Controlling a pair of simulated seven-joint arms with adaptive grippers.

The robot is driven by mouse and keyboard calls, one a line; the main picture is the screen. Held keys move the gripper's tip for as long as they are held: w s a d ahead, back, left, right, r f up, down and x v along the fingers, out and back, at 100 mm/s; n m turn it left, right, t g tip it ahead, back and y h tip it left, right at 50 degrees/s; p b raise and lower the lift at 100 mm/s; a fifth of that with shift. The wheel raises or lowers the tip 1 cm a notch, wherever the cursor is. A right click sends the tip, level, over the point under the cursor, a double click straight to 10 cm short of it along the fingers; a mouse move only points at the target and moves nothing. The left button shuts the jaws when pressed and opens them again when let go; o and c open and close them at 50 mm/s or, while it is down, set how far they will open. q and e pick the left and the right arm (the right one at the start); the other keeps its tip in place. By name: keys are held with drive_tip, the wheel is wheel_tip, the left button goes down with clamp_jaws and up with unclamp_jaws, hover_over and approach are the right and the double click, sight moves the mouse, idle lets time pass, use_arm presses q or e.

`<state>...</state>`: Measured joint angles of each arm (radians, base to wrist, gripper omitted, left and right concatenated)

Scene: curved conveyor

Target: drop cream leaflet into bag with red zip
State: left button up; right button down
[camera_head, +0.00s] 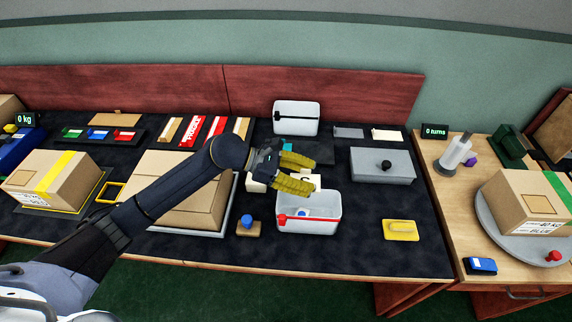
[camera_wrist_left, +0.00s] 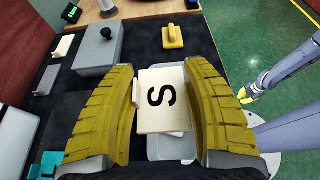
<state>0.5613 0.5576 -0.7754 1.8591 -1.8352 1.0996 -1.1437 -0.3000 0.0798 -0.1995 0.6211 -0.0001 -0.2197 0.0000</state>
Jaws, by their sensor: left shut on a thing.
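My left gripper (camera_head: 298,174) is shut on a cream leaflet, which shows clearly in the left wrist view (camera_wrist_left: 162,100) with a black "S" on its face. In the head view the yellow fingers hide much of it. The white bag with red zip (camera_head: 308,225) stands on the dark mat just below and in front of the fingers, its top open. A small blue and white thing shows inside it. In the left wrist view the bag (camera_wrist_left: 168,150) is partly hidden behind the leaflet. My right gripper (camera_wrist_left: 245,92) shows small in the left wrist view, off the table's side.
Another white bag (camera_head: 297,118) stands behind. A grey box with a black knob (camera_head: 383,165) and a yellow block (camera_head: 400,230) are to the right. A blue-knobbed stamp (camera_head: 247,227) stands left of the red-zip bag. A large carton (camera_head: 175,190) lies under my left arm.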

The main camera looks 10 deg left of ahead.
use_arm(q)
drive_tip(key=shift+s+d, duration=0.1)
drive_tip(key=shift+s, duration=0.3)
drive_tip(key=shift+f, duration=2.85)
drive_tip(key=o, duration=1)
drive_tip(key=v, duration=1.2)
drive_tip(key=shift+w, duration=0.1)
